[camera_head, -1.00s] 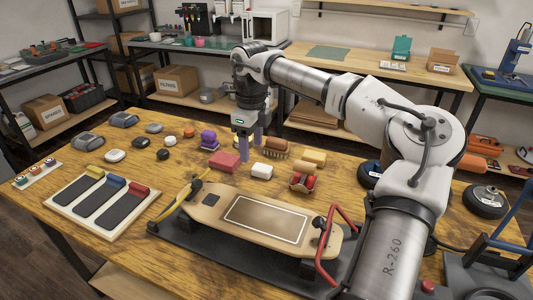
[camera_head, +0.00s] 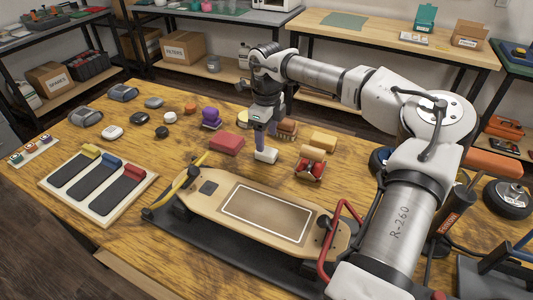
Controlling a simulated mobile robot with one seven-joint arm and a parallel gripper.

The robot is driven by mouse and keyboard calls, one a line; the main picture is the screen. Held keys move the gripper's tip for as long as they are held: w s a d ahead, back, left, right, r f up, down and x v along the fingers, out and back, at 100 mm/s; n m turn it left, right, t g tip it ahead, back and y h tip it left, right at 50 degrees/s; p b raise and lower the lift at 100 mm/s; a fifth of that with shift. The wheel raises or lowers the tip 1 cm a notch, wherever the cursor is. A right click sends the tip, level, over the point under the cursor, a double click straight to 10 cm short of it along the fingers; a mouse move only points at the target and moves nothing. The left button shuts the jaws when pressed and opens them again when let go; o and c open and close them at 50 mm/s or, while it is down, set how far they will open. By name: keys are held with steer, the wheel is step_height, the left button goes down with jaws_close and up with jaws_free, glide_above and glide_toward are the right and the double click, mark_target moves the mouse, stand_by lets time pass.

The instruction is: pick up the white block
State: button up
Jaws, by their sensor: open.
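The white block (camera_head: 265,156) lies on the wooden table behind the skateboard, between the red block and the red-and-tan piece. My gripper (camera_head: 266,143) points down right over it, with its purple-grey fingers at the block's top and sides. The jaws are open. Whether the fingers touch the block cannot be told from this view.
A red block (camera_head: 227,143) is close on the left, and a brush (camera_head: 287,127) is close behind on the right. A yellow block (camera_head: 323,140) and a red-and-tan piece (camera_head: 310,164) are to the right. The skateboard (camera_head: 225,204) lies in front. A purple object (camera_head: 211,118) stands behind left.

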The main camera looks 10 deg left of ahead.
mark_target(267, 150)
steer(key=shift+s+f+p, duration=0.1)
steer(key=shift+f+p, duration=0.35)
steer(key=shift+f, duration=2.25)
steer(key=c, duration=1.2)
steer(key=shift+o, duration=0.2)
steer(key=shift+r, duration=0.1)
step_height(267, 150, up, 20)
steer(key=shift+b, duration=0.4)
